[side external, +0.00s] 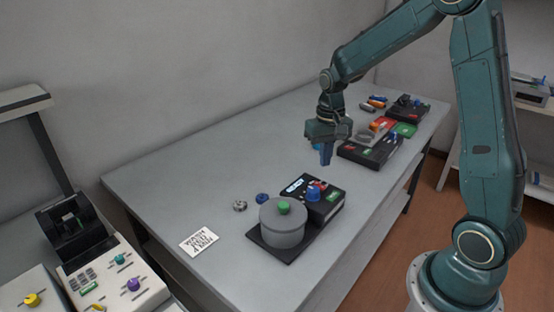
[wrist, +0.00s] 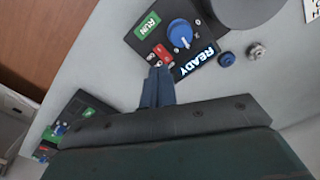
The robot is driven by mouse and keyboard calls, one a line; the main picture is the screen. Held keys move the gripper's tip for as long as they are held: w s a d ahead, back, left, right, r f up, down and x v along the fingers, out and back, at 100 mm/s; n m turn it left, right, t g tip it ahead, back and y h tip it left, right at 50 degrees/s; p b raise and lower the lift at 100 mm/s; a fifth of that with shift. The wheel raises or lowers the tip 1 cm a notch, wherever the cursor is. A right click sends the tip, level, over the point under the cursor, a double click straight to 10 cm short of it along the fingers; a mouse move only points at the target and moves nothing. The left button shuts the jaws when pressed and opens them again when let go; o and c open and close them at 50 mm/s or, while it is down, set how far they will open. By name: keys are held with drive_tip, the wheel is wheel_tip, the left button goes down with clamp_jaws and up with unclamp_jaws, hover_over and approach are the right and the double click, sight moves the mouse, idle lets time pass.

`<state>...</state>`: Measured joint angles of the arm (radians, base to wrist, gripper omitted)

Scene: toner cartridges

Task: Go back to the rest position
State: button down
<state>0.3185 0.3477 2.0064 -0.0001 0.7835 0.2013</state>
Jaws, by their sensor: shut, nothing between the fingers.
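My gripper (side external: 326,155) hangs from my teal arm above the middle of the grey table (side external: 150,177), fingers pointing down. Its two fingers are together with nothing between them. In the wrist view the closed fingers (wrist: 157,88) reach up beside a black device. That device (side external: 325,208) stands below and to the left of my gripper in the side view. It has a lit READY display (wrist: 195,62), a blue knob (wrist: 180,33), a green RUN label (wrist: 147,25) and a red switch part (wrist: 160,52).
A grey lidded pot (side external: 282,228) with a green knob sits on the black device's base. A blue cap (side external: 262,198) and a metal nut-like part (side external: 240,206) lie nearby. A printed card (side external: 199,241) lies at the front left. Another black device (side external: 368,152) stands behind my gripper.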

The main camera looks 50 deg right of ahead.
drive_tip(key=s+a+r+n+t, duration=0.25)
drive_tip(key=s+a+r, duration=0.45)
drive_tip(key=r, duration=0.4)
drive_tip(key=s+a+r+n+t, duration=0.1)
drive_tip(key=s+a+r, duration=0.1)
drive_tip(key=s, duration=0.4)
drive_tip(key=s+a+r+n+t, duration=0.2)
drive_tip(key=s+a, duration=0.1)
drive_tip(key=s, duration=0.3)
drive_tip(key=shift+s+a, duration=0.2)
drive_tip(key=shift+s, duration=0.2)
